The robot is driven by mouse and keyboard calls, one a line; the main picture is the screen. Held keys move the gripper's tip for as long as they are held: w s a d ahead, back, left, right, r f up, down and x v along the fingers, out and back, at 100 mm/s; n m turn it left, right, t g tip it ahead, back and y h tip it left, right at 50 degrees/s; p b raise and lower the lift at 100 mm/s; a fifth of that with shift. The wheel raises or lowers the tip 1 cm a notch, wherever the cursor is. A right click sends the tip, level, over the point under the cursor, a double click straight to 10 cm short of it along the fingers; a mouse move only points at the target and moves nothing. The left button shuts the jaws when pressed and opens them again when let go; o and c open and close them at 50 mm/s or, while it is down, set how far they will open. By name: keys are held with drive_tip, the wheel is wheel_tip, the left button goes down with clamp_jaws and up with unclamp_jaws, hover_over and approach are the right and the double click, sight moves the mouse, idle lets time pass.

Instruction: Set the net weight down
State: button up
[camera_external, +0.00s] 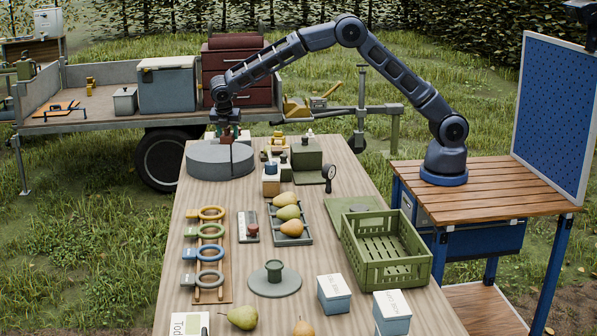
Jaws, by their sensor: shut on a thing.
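My gripper (227,129) is at the far left end of the long wooden table, pointing down just above a thick grey round block (205,161). It is shut on a small dark, reddish thing, which I take to be the net weight. The fingers and that thing are small and dark here, so its shape is unclear. I cannot tell whether its underside touches the grey block. The block has a dark line or gap across its top, below my gripper.
Right of the block stand small blocks, a dark green box (307,158) and a round-headed black tool (329,175). Nearer are a pear tray (302,238), a ring rack (213,293) and a green crate (405,271). A trailer (75,121) stands behind the table.

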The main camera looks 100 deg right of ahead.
drive_tip(key=s+a, duration=0.2)
drive_tip(key=a, duration=1.4)
drive_tip(key=s+a+n, duration=0.1)
drive_tip(key=s+a, duration=0.6)
drive_tip(key=a, duration=0.6)
drive_tip(key=s+a+n+t, duration=0.1)
drive_tip(key=s+a, duration=0.5)
drive_tip(key=a, duration=0.6)
drive_tip(key=s+a+n, duration=0.1)
drive_tip(key=s+a, duration=0.6)
drive_tip(key=a, duration=0.6)
wheel_tip(320, 180, down, 20)
drive_tip(key=shift+r, duration=0.25)
drive_tip(key=shift+f, duration=0.1)
drive_tip(key=o, duration=1.2)
drive_tip(key=v, duration=1.2)
drive_tip(key=shift+a, duration=0.15)
